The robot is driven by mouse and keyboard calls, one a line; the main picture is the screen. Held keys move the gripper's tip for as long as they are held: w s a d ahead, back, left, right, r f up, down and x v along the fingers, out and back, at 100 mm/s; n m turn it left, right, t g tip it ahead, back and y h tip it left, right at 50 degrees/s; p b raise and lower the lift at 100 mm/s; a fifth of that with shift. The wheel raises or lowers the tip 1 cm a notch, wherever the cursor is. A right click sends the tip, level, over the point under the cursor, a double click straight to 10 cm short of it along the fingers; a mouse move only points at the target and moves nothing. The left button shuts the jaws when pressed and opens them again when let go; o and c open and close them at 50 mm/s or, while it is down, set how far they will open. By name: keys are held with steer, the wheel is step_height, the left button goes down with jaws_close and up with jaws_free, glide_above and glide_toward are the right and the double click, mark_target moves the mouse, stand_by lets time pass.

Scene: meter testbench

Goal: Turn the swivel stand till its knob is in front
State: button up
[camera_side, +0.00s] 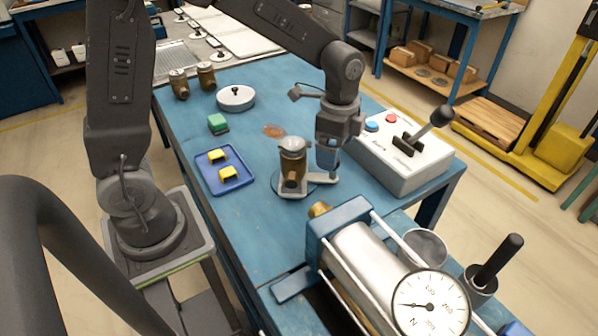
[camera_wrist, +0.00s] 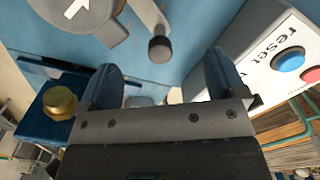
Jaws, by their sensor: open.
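The swivel stand (camera_side: 292,181) is on the blue table, with a brass and grey upright body. In the wrist view its grey top (camera_wrist: 98,32) with a white arrow is at the upper left. A grey arm reaches out from it, and a dark round knob (camera_wrist: 160,49) is near that arm's end. My gripper (camera_side: 327,172) is low over the table, just right of the stand in the side view. In the wrist view my gripper (camera_wrist: 162,75) has its two blue fingers apart, with the knob beyond the gap between them. I see no contact. The fingers partly hide the knob in the side view.
A control box (camera_side: 400,150) with a lever, a blue button and a red button stands close on the right. A cylinder rig (camera_side: 365,260) with a dial is in front. A blue tray (camera_side: 207,182) with yellow blocks and a green block (camera_side: 218,124) are left.

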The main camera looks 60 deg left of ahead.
steer(key=shift+f, duration=0.5)
steer(key=shift+f, duration=0.65)
steer(key=shift+c, duration=0.3)
steer(key=c, duration=0.4)
